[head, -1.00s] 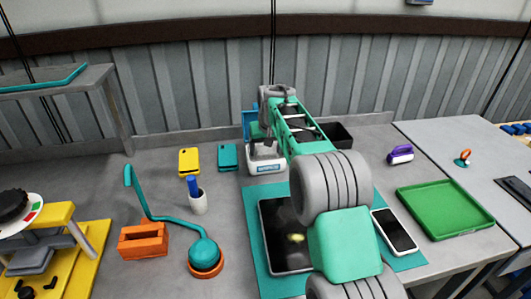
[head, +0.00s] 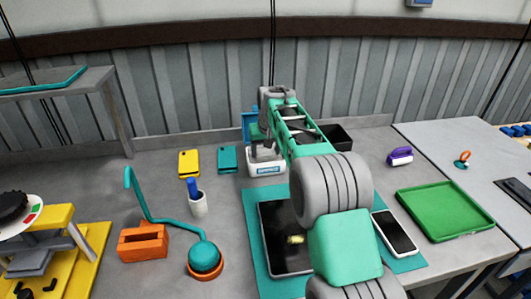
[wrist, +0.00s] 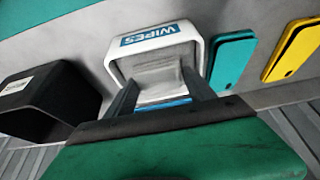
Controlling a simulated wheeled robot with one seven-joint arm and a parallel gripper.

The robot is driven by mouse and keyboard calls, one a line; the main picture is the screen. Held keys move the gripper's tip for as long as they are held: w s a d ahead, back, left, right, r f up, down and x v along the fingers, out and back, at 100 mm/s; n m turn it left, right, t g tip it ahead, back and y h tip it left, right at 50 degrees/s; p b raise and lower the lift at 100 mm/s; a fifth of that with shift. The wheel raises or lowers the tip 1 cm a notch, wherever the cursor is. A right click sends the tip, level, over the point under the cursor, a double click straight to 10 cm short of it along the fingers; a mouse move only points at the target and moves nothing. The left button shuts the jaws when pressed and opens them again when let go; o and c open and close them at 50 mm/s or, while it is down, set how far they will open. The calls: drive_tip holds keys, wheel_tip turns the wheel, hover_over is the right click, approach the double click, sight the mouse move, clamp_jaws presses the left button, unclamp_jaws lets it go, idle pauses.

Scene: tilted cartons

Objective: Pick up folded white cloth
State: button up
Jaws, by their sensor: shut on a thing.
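The folded white cloth (wrist: 160,80) is a pale greyish stack inside the white wipes box (wrist: 190,44), seen through the box's open side in the wrist view. The box also shows in the head view (head: 267,169), at the back of the bench. My gripper (wrist: 160,90) reaches into the box opening, one dark finger on either side of the cloth, and is shut on it. The cloth still lies within the box walls. In the head view the fingers and cloth are mostly hidden by my arm and the box.
A black bin (head: 337,138) stands right of the box. A teal case (head: 228,159) and a yellow case (head: 189,163) lie to its left. A tablet (head: 280,235) and a phone (head: 394,232) lie on the teal mat in front. A green tray (head: 444,210) is at right.

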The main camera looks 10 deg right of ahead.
sight(265, 149)
wheel_tip(265, 149, up, 3)
drive_tip(key=shift+w+r, duration=0.1)
drive_tip(key=shift+r, duration=0.1)
drive_tip(key=s+d+r+b, duration=0.2)
drive_tip(key=s+d+r, duration=0.2)
drive_tip(key=s+r, duration=0.5)
drive_tip(key=s, duration=0.4)
drive_tip(key=shift+s+d+r+b, duration=0.15)
drive_tip(key=shift+s+r+b, duration=0.15)
drive_tip(key=shift+b, duration=0.05)
